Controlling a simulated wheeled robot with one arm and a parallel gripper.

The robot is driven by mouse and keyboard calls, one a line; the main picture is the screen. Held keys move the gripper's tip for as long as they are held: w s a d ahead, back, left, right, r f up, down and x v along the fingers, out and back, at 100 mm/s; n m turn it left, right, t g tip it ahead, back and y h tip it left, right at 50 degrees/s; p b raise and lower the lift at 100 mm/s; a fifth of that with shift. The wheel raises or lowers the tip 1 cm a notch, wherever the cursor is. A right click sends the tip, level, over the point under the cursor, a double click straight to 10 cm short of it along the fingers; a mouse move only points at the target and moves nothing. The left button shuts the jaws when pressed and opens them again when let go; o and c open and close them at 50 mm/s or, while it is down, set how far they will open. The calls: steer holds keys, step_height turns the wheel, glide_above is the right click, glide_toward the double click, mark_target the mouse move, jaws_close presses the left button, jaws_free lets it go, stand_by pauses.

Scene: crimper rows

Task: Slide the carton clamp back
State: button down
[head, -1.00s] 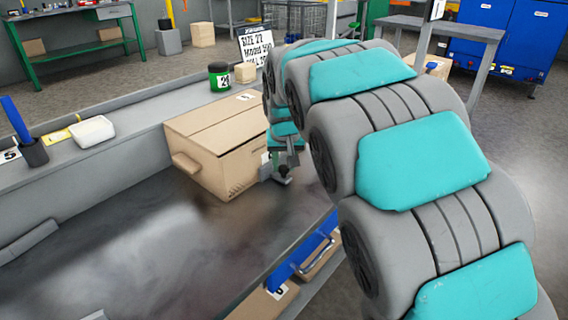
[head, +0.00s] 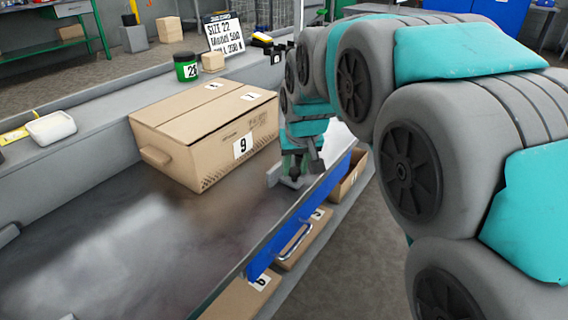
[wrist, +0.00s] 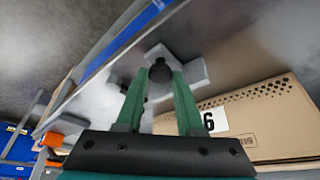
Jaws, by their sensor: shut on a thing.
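The carton clamp (head: 275,176) is a small grey bracket on the dark bench top, near its front edge. In the wrist view the clamp (wrist: 193,72) has a black knob (wrist: 159,70) standing up between my two green fingers. My gripper (wrist: 160,80) is shut on this knob; in the head view my gripper (head: 296,166) points down over the clamp. The brown carton (head: 205,125) stands left of and behind the clamp, with a visible gap between them. The carton (wrist: 275,115) is also in the wrist view, its number label upside down. My fingers hide part of the clamp.
A blue rail (head: 300,215) runs along the bench front, with open boxes (head: 304,240) below it. A green-black jar (head: 186,67), a small block (head: 212,61) and a sign (head: 223,33) stand on the rear ledge. The bench left of the carton is mostly clear.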

steer(key=shift+s+d, duration=0.1)
steer(key=shift+d, duration=0.05)
steer(key=c, duration=0.5)
jaws_free()
steer(key=shift+c, duration=0.2)
steer(key=v, duration=0.8)
steer(key=s+d+f+g, duration=0.2)
steer(key=s+f, duration=0.3)
steer(key=s, duration=0.5)
steer(key=s+d+f+m+g, duration=0.1)
steer(key=s+d+f+g, duration=0.1)
steer(key=s+f, duration=0.4)
steer(key=s+d+f+g, duration=0.2)
steer(key=s+d+f, duration=0.2)
steer(key=s, duration=1.1)
steer(key=shift+d+f+h, duration=0.25)
steer(key=shift+f+h, duration=0.05)
steer(key=shift+f, duration=0.6)
